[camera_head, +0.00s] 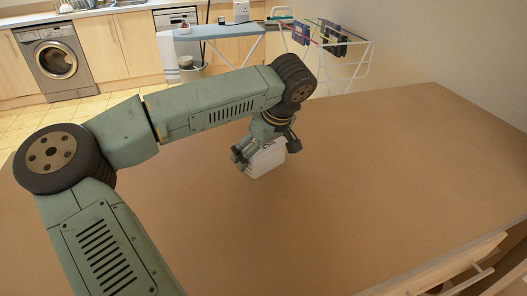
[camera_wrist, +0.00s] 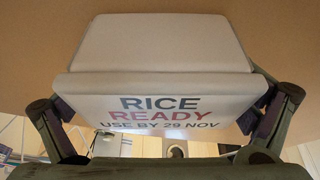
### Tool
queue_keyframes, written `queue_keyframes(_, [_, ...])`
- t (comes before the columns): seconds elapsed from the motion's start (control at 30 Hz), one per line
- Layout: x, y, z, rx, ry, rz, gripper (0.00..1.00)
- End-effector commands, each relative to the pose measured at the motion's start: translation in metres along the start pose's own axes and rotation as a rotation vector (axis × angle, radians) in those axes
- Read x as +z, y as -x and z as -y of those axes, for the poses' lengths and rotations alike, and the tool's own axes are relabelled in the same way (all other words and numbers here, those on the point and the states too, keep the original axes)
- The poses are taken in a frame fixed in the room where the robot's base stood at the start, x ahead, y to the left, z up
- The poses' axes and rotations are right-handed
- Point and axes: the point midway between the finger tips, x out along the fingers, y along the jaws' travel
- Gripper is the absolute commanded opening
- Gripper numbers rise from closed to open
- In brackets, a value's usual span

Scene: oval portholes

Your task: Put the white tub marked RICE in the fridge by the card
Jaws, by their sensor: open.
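The white tub (camera_head: 268,162) stands on the brown table, partly hidden by my gripper in the head view. In the wrist view the tub (camera_wrist: 160,42) fills the middle, and its near face reads RICE, READY, USE BY 29 NOV. My gripper (camera_head: 266,150) is open around the tub, with one finger on each side. In the wrist view the fingers of my gripper (camera_wrist: 165,112) flank the tub's lettered end; I cannot tell whether they touch it. Neither the fridge nor the card can be made out.
The brown table (camera_head: 400,170) is bare around the tub. An open wooden drawer (camera_head: 470,275) shows at the lower right. Behind the table are an ironing board (camera_head: 220,30), a drying rack (camera_head: 335,45) and a washing machine (camera_head: 55,62).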

Motion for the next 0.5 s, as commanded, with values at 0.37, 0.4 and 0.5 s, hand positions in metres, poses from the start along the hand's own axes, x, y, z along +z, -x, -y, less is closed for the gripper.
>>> queue_keyframes(0.37, [0.0000, 0.0002, 0.0000, 0.000, 0.000, 0.000, 0.84])
queue_keyframes(0.4, [0.0000, 0.0002, 0.0000, 0.000, 0.000, 0.000, 0.81])
queue_keyframes(0.5, [0.0000, 0.0002, 0.0000, 0.000, 0.000, 0.000, 0.75])
